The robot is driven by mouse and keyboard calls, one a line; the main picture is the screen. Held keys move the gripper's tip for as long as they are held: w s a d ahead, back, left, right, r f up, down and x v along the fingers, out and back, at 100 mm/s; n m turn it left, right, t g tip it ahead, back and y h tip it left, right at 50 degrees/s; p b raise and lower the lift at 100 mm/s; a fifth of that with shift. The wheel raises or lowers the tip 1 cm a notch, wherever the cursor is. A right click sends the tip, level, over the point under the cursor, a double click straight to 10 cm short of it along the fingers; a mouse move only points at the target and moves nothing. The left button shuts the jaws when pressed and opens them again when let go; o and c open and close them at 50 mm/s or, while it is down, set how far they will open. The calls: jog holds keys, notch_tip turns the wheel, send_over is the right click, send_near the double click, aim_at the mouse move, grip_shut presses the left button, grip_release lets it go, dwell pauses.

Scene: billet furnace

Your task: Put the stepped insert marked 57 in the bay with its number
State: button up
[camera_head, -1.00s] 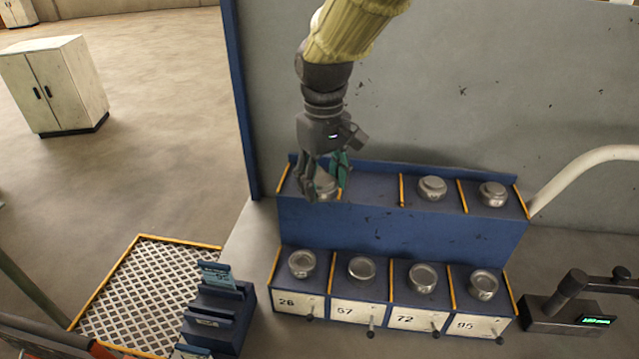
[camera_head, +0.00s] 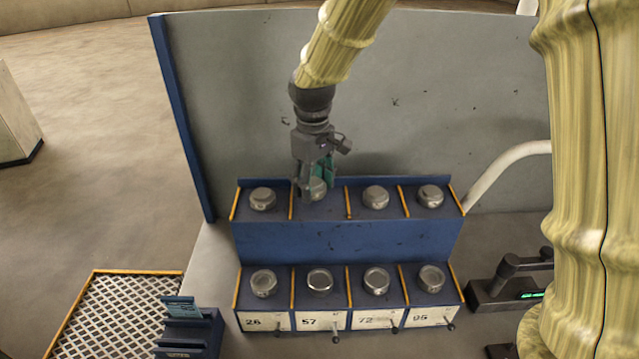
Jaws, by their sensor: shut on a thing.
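My gripper (camera_head: 314,194) points down at the second bay from the left of the upper row of the blue rack (camera_head: 345,241). It is shut on a round grey metal insert (camera_head: 319,188), partly hidden by the fingers. I cannot read a number on it, nor tell whether it touches the bay floor. In the lower row, the bay marked 57 (camera_head: 309,321) is second from the left. A round metal piece (camera_head: 319,281) sits in that lower bay.
Upper-row inserts stand at the left (camera_head: 263,199) and right (camera_head: 375,198), (camera_head: 430,196). Lower bays are marked 26, 57, 72 and apparently 95, each holding a piece. Orange dividers separate bays. A grey wall panel (camera_head: 400,100) rises behind. A dark device (camera_head: 510,285) stands right.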

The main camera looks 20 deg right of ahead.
aim_at(319, 191)
jog(key=shift+w+d, duration=0.45)
jog(key=shift+d, duration=0.4)
jog(key=shift+s+f+p, duration=0.1)
jog(key=shift+f+p, duration=0.8)
jog(key=shift+p, duration=0.15)
jog(key=shift+f+p, duration=0.35)
jog(key=shift+f, duration=0.55)
jog(key=shift+f, duration=0.15)
jog(key=o, duration=1.2)
jog(key=shift+o, duration=0.2)
jog(key=shift+r, duration=0.2)
jog(key=shift+r+b, duration=2.75)
jog(key=shift+r, duration=3.2)
